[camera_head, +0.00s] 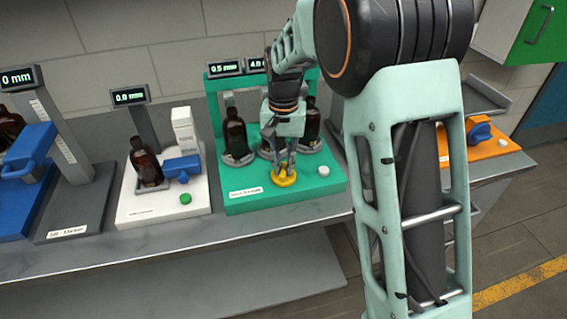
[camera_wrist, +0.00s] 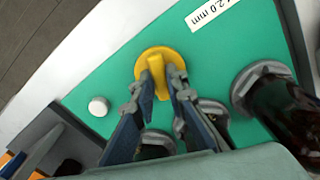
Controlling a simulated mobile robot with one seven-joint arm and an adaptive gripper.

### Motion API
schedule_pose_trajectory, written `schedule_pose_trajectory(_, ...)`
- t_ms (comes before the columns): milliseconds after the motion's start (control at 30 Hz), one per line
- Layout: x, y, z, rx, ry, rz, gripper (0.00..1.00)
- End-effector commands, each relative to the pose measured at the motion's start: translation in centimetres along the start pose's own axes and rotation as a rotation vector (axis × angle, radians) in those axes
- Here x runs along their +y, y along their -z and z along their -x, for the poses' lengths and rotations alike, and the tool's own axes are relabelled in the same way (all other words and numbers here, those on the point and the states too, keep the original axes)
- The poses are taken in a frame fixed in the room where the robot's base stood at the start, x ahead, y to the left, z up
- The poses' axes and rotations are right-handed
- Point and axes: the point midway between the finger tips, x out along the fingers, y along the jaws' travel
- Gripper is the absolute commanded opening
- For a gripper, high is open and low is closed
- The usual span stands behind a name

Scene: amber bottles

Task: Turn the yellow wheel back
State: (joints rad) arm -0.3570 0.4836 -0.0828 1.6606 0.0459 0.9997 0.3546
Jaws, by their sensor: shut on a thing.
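The yellow wheel (camera_head: 284,180) lies at the front of the green station (camera_head: 240,203), near its white button. In the wrist view the yellow wheel (camera_wrist: 160,56) is a round disc with a raised bar across it. My gripper (camera_head: 284,170) reaches down onto the wheel from above. In the wrist view my gripper (camera_wrist: 160,80) has its two fingers on either side of the bar, shut on it. The station's displays (camera_head: 224,68) read about 0.5 mm and 4.0, the second partly hidden by my arm.
Amber bottles (camera_head: 236,136) stand in holders behind the wheel, close to my gripper. A white button (camera_head: 323,170) sits to the right. A white station (camera_head: 135,207) with a bottle and blue handle is to the left. An orange station (camera_head: 495,150) is to the right.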

Motion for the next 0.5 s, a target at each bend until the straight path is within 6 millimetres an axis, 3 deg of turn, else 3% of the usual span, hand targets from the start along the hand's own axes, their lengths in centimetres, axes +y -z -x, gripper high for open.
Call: schedule_pose_trajectory(500, -0.04, 0.12, 0.23, 0.003, 0.002, -0.490, 0.00)
